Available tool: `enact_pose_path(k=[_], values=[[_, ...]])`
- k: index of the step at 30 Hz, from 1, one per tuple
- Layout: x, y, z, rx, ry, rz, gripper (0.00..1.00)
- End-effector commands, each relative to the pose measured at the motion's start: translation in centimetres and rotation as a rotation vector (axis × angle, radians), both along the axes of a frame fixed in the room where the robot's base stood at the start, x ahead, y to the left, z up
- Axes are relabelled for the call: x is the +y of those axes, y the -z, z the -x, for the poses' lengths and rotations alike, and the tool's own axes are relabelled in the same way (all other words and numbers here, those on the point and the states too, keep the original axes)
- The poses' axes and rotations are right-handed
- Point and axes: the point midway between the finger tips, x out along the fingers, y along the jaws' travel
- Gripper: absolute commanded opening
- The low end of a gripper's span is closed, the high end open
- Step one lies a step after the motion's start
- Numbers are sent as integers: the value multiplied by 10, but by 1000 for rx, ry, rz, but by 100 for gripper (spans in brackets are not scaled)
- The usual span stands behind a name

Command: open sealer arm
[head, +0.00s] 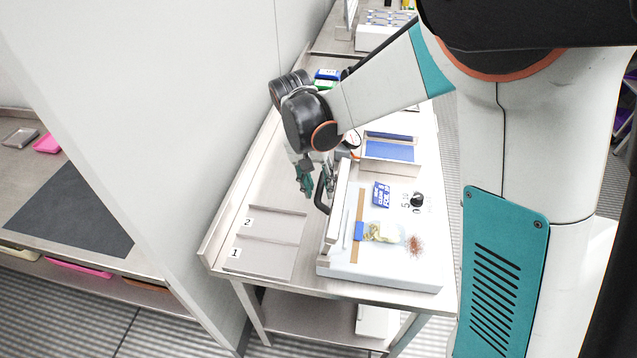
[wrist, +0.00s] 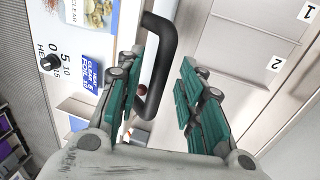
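The white sealer (head: 390,262) stands on the metal table, with a dial and a blue label on top. Its long light arm (head: 337,207) runs along the left side and looks lowered. The black sealer handle (head: 322,190) sticks out to the left of the arm, and in the wrist view the handle (wrist: 158,58) is a bent black bar. My gripper (head: 304,180) is just left of the handle. In the wrist view my gripper (wrist: 160,72) has its green-padded fingers apart, with part of the handle between or just beyond them. I cannot tell if they touch it.
A metal tray with slots marked 1 and 2 (head: 265,242) lies left of the sealer. A blue-lined bin (head: 390,152) stands behind it. A bag with pale contents (head: 382,231) is on the sealer top. A wall panel (head: 180,100) borders the table's left side.

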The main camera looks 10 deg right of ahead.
Motion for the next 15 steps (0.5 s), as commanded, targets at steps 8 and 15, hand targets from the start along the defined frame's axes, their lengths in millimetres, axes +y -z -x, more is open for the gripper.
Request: enact_pose_path(k=[8, 15], values=[[5, -24, -1, 0, -1, 0, 35], [14, -72, -4, 0, 0, 0, 35]])
